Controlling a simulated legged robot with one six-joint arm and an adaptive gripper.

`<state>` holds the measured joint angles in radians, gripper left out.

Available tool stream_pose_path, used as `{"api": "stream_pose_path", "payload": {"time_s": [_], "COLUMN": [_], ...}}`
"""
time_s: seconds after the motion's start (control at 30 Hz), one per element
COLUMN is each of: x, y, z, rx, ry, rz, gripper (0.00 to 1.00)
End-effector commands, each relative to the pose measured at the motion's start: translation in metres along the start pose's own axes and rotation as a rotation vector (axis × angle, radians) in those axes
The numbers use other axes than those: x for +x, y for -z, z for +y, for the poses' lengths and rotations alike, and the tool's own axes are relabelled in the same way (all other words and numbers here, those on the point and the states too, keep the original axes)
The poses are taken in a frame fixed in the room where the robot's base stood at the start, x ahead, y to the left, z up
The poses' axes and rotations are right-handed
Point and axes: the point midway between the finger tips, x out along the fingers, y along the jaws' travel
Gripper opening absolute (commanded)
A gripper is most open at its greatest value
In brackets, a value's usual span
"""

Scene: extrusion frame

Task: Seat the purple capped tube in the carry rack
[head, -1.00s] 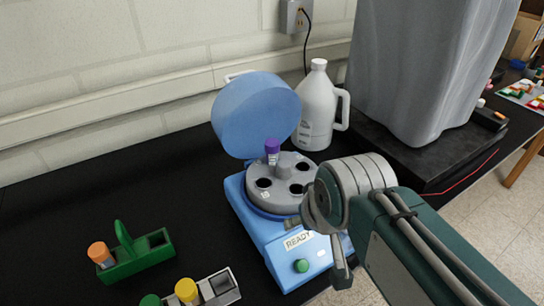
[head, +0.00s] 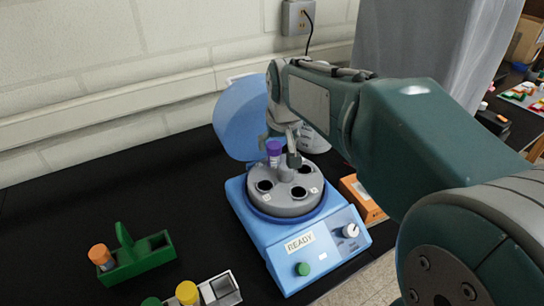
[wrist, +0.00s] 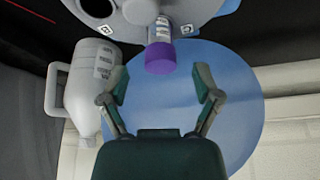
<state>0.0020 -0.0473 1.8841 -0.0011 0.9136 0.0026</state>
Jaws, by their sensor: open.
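The purple capped tube (head: 273,148) stands upright in a hole of the grey rotor (head: 285,200) in the blue centrifuge, whose lid is open. In the wrist view its purple cap (wrist: 160,57) lies just beyond the fingertips, centred between them. My gripper (head: 279,150) is open and empty at the tube's cap; its two spread fingers (wrist: 162,84) show apart from the cap in the wrist view. The green carry rack (head: 150,263) with an upright handle sits on the black bench at the lower left. An orange capped tube (head: 100,256) stands in its left end; its right slot looks empty.
A grey-white rack (head: 224,290) with yellow and green capped tubes is at the bottom edge. The blue lid (head: 238,110) stands behind the rotor. A white jug (wrist: 98,85) is beside it. An orange box (head: 362,200) lies right of the centrifuge.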

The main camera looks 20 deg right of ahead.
Motion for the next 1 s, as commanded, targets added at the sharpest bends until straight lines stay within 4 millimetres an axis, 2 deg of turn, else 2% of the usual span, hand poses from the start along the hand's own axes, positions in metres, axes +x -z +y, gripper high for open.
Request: {"api": "stream_pose_path", "payload": {"time_s": [0.23, 0.5, 0.77, 0.8, 0.87, 0.9, 0.93, 1.0], "x": [0.023, 0.061, 0.065, 0.065, 0.065, 0.065, 0.065, 0.065], "y": [0.001, 0.004, 0.004, 0.004, 0.004, 0.004, 0.004, 0.004], "z": [0.0, -0.001, -0.001, -0.001, -0.001, -0.001, -0.001, -0.001], "rx": [0.0, 0.0, 0.0, 0.0, 0.0, 0.0, 0.0, 0.0], "ry": [0.0, 0.0, 0.0, 0.0, 0.0, 0.0, 0.0, 0.0], "rz": [-0.002, -0.001, 0.002, 0.002, 0.002, 0.002, 0.002, 0.001], "gripper": [0.81, 0.81, 0.81, 0.77, 0.5, 0.32, 0.19, 0.16]}}
